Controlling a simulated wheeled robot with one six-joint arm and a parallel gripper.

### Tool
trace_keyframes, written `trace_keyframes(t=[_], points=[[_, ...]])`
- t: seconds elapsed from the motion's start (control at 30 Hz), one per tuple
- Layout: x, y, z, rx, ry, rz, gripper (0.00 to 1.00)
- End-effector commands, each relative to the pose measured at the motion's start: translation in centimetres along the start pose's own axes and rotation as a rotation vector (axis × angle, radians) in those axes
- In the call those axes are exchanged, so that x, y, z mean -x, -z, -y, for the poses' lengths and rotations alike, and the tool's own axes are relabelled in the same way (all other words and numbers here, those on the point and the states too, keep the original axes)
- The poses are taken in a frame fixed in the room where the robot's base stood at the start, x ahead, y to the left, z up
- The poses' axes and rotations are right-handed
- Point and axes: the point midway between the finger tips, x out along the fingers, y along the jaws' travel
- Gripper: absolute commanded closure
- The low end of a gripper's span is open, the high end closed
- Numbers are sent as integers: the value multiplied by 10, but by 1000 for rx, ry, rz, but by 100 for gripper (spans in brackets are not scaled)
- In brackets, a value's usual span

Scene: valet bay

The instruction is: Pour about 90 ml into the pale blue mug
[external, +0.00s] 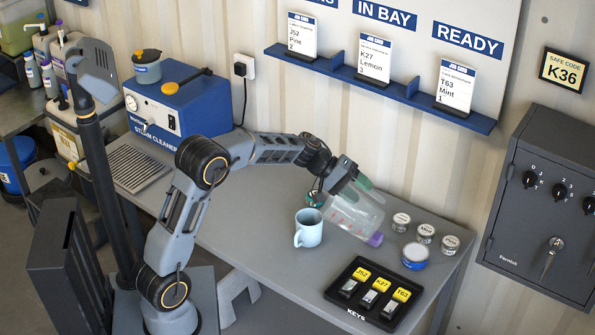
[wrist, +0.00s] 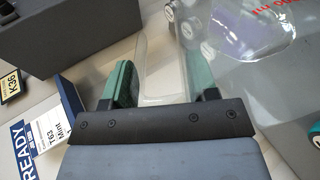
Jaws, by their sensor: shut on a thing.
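A clear beaker-like container (external: 352,213) with red markings is held tilted above the bench, just right of the pale blue mug. Its lower right end is purple; I cannot tell whether that is liquid or part of the container. My gripper (external: 357,188) is shut on it, with green finger pads on its wall. In the wrist view the clear wall (wrist: 240,80) shows between and beside the pads of my gripper (wrist: 155,85). The pale blue mug (external: 308,231) stands upright on the bench with its handle to the left. Its inside is hard to see.
Several small tins (external: 424,233) and a blue-white tub (external: 415,256) stand right of the container. A black key tray (external: 337,292) lies at the front. A blue steam cleaner (external: 195,105) stands back left. A card shelf (external: 400,88) and grey safe (external: 535,200) are on the wall.

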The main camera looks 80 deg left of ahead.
Motion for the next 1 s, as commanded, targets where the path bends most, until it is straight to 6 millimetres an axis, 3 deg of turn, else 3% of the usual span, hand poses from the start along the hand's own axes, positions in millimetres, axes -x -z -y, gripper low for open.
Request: trace_keyframes(t=[1.0], points=[[23, 0, -2, -1, -157, -1, 87]])
